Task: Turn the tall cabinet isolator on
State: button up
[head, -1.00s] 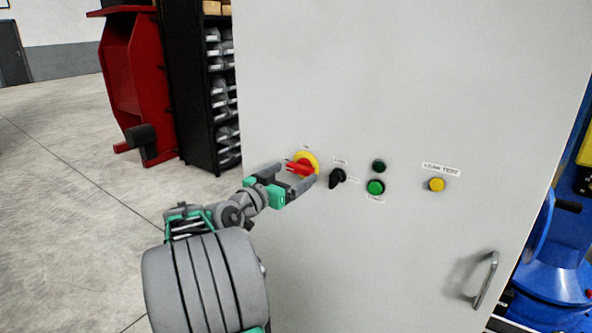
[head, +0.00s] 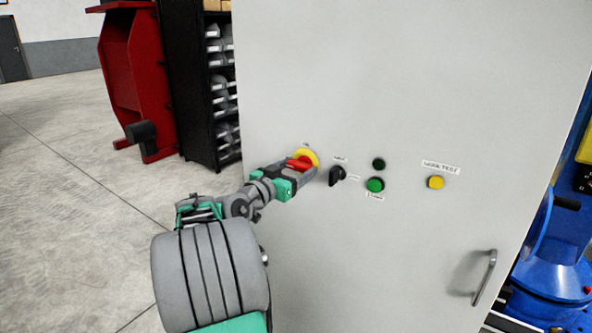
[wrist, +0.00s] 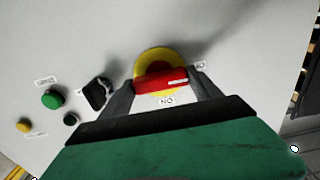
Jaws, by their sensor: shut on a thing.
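The isolator is a red handle (head: 299,164) on a round yellow plate (head: 313,156), on the front of the tall grey cabinet (head: 400,80). My gripper (head: 303,168) is at the handle, its fingers on either side of it. In the wrist view my gripper (wrist: 161,82) is shut on the red handle (wrist: 155,82), which lies across between the fingertips. A white mark shows on the handle's right end. An ON label (wrist: 167,101), upside down there, sits beside the yellow plate (wrist: 153,56). Another label (wrist: 202,65) is partly hidden by a finger.
A black selector knob (head: 337,175) is close to the right of the isolator. Beyond it are a green button (head: 376,185), a dark green lamp or button (head: 379,163) and a yellow button (head: 435,182). A door handle (head: 484,278) sticks out lower right.

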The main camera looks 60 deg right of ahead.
jog(key=c, duration=0.4)
jog(key=shift+o, duration=0.2)
jog(key=shift+f+b, duration=0.2)
jog(key=shift+b, duration=0.55)
jog(key=m+b, duration=1.6)
jog(key=b, duration=1)
jog(key=shift+r+m+b, duration=0.1)
jog(key=shift+m+b, duration=0.5)
jog(key=shift+m, duration=0.4)
jog(key=shift+r, duration=0.1)
